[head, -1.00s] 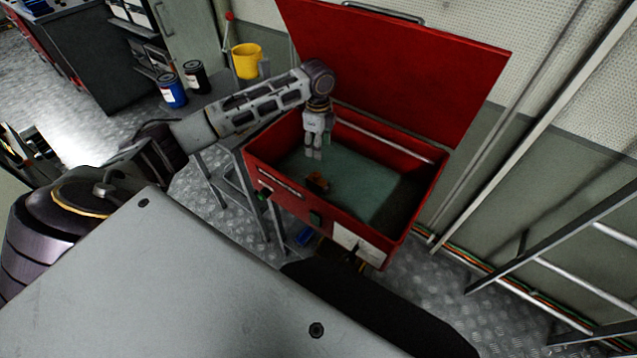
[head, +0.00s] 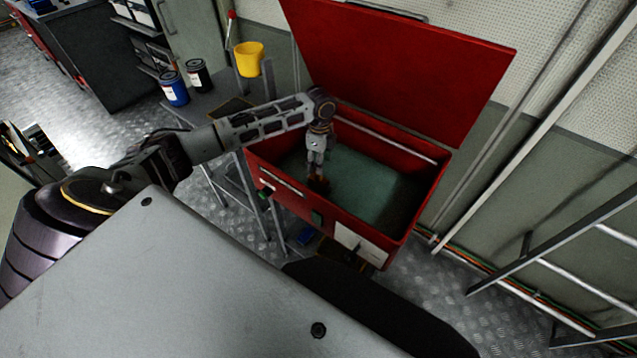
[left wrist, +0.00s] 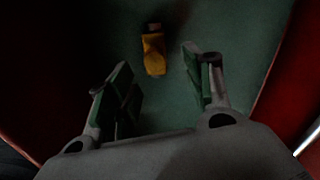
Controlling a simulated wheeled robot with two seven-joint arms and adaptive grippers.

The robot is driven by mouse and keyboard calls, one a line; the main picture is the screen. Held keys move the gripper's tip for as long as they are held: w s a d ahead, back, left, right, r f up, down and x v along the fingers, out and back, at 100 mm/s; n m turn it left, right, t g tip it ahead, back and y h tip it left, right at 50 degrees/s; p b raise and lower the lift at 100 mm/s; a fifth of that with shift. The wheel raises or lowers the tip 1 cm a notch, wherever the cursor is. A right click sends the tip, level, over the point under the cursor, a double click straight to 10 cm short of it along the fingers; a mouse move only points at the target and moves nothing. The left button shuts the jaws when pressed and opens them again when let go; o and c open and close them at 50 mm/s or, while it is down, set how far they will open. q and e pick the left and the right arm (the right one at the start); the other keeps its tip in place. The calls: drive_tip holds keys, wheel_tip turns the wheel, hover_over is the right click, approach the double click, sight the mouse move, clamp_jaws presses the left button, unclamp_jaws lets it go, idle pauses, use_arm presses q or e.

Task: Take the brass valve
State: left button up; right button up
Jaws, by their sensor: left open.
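The brass valve (left wrist: 153,52) lies on the green floor of the red box. In the left wrist view it is a small yellow-brown body with a paler end, ahead of the fingertips and between their lines. In the head view the valve (head: 319,186) is a small brown shape, partly hidden by my gripper. My left gripper (head: 317,174) points down inside the box, just above or beside the valve. In the left wrist view my left gripper (left wrist: 157,80) is open, with nothing between its green-padded fingers. My right gripper is not in view.
The red box (head: 431,195) stands with its lid (head: 400,65) raised at the back; its walls surround my left gripper. A yellow bucket (head: 249,58), a blue can (head: 174,89) and a black can (head: 199,75) stand to the left. A ladder (head: 560,240) leans at the right.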

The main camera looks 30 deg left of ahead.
use_arm(q)
drive_tip(key=shift+f, duration=0.4)
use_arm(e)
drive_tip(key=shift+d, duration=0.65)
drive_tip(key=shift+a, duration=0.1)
